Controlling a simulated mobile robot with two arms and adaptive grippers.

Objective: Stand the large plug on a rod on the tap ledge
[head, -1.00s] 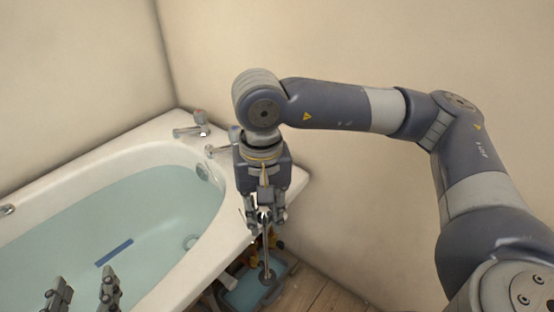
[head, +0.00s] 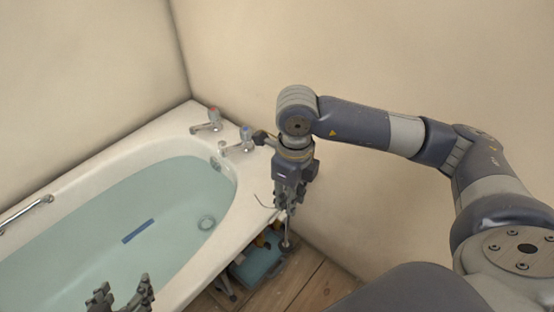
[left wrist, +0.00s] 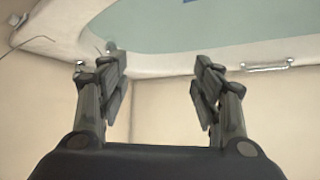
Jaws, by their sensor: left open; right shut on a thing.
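My right gripper (head: 290,198) is shut on a thin upright rod with a dark round plug (head: 285,244) at its lower end. It hangs beside the tap end of the bath, above the blue box on the floor. The tap ledge (head: 232,165) is the white bath rim with two chrome taps, one red-topped (head: 212,120) and one blue-topped (head: 243,141). My left gripper (head: 121,298) is open and empty over the water at the bottom of the head view. Its two fingers also show apart in the left wrist view (left wrist: 160,75).
A blue box (head: 256,264) stands on the wooden floor (head: 300,280). A thin bent wire shows left of my right gripper. Beige walls close in behind.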

